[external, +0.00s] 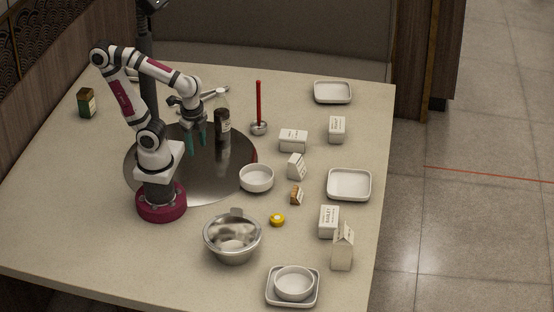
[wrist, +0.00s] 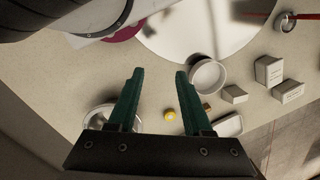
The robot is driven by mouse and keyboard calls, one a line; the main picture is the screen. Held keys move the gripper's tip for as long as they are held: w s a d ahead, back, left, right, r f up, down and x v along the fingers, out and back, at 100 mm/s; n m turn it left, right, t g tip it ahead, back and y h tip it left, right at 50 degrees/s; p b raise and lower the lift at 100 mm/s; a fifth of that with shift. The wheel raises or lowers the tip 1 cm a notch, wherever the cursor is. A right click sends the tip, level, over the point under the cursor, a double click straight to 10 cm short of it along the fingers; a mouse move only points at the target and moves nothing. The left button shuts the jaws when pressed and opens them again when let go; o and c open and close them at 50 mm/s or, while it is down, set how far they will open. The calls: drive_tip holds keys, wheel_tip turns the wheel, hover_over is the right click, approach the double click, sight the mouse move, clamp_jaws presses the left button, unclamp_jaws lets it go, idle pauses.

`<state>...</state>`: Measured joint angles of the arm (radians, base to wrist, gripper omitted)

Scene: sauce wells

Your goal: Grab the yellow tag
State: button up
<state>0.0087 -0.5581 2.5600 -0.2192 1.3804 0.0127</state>
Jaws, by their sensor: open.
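The yellow tag (external: 277,220) is a small round yellow piece lying on the table, between the steel bowl and a small brown-and-white box. My gripper (external: 197,141) has green fingers and hangs above the dark round plate, up and left of the tag in the external view. In the wrist view my gripper (wrist: 158,73) is open with nothing between its fingers.
A steel bowl (external: 233,241) and a white bowl (external: 256,179) stand near the tag. A small brown-and-white box (external: 296,195) is just above it. White cartons and square dishes (external: 349,185) line the right side. A dark bottle (external: 222,122) stands close beside my gripper.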

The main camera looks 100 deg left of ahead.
idle(0.3)
drive_tip(key=o, duration=0.7)
drive_tip(key=shift+c, duration=0.2)
